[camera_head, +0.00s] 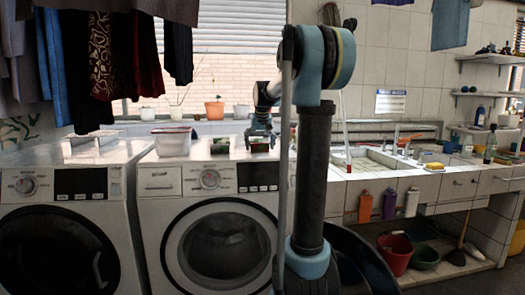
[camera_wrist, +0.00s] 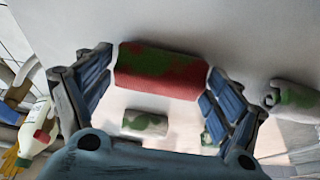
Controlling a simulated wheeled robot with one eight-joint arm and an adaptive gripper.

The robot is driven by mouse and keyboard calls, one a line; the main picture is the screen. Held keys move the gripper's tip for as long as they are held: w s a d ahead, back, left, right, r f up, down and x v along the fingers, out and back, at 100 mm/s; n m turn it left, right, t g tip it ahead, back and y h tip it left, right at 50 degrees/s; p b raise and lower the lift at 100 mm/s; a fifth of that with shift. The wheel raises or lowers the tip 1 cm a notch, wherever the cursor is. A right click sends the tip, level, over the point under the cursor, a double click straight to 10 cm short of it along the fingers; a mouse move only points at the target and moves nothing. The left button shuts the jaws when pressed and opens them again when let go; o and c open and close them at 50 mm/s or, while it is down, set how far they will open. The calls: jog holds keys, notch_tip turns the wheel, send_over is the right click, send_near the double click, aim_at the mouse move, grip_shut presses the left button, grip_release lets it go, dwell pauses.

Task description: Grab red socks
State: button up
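The red socks (camera_wrist: 160,72), a rolled bundle with green patches, lie on a light surface in the wrist view. My gripper (camera_wrist: 160,80) is open, with its blue-padded fingers spread to either side of the roll's two ends. I cannot tell whether the pads touch it. In the head view my gripper (camera_head: 261,136) is low over the right washing machine's top, at its back right.
A white and green roll (camera_wrist: 145,123) lies nearer the palm, and another (camera_wrist: 292,97) lies to the right. The right washing machine (camera_head: 150,205) also bears a white tub (camera_head: 172,141). Clothes (camera_head: 105,55) hang above. A bottle (camera_wrist: 37,128) is at the wrist view's left.

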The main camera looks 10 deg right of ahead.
jog(key=c, duration=0.5)
jog(key=shift+c, duration=0.2)
